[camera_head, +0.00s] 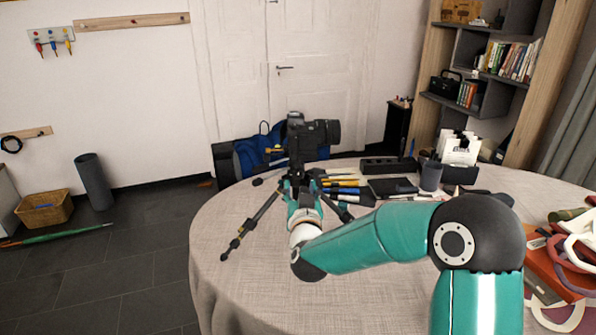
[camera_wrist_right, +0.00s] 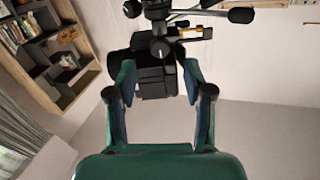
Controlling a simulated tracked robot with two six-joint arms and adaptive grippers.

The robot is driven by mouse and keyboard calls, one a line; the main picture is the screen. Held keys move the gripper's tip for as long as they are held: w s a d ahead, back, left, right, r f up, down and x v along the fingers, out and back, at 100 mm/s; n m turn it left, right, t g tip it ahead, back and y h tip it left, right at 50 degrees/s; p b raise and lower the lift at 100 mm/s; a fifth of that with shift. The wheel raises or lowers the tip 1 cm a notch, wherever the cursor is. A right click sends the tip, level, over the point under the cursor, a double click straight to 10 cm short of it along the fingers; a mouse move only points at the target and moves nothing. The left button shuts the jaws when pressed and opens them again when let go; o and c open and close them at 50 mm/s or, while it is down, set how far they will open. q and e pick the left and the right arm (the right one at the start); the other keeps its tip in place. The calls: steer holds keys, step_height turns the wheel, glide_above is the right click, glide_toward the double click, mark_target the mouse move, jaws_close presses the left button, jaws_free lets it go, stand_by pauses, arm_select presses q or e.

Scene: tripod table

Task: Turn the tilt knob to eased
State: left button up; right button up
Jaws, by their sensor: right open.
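A black camera (camera_head: 322,132) sits on a dark tripod (camera_head: 252,222) standing on the round table. My right gripper (camera_head: 300,184) is at the tripod head, just below the camera, and partly hides it. In the right wrist view, its two teal fingers (camera_wrist_right: 159,78) are apart, with the dark camera (camera_wrist_right: 155,68) seen between and beyond them. A round dark knob (camera_wrist_right: 160,48) and a longer handle with a rounded end (camera_wrist_right: 241,15) show on the tripod head near the top. I cannot tell which is the tilt knob or its setting. No contact is clear. My left gripper is not in view.
The cloth-covered table (camera_head: 225,275) has free room at its front left. Pens (camera_head: 345,183), a black power strip (camera_head: 388,165) and a dark cup (camera_head: 431,175) lie behind the arm. A blue bag (camera_head: 262,143) is behind the table. Coloured items (camera_head: 570,265) crowd the right edge.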

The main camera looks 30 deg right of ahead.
mark_target(298, 176)
steer(key=p+x, duration=0.1)
steer(key=x, duration=0.6)
steer(key=shift+w+d, duration=0.1)
steer(key=shift+w, duration=0.1)
steer(key=shift+c, duration=0.4)
jaws_close()
steer(key=shift+f+b, duration=0.2)
steer(key=shift+b, duration=0.5)
steer(key=shift+r+m, duration=0.1)
steer(key=shift+m, duration=0.2)
steer(key=shift+r, duration=0.1)
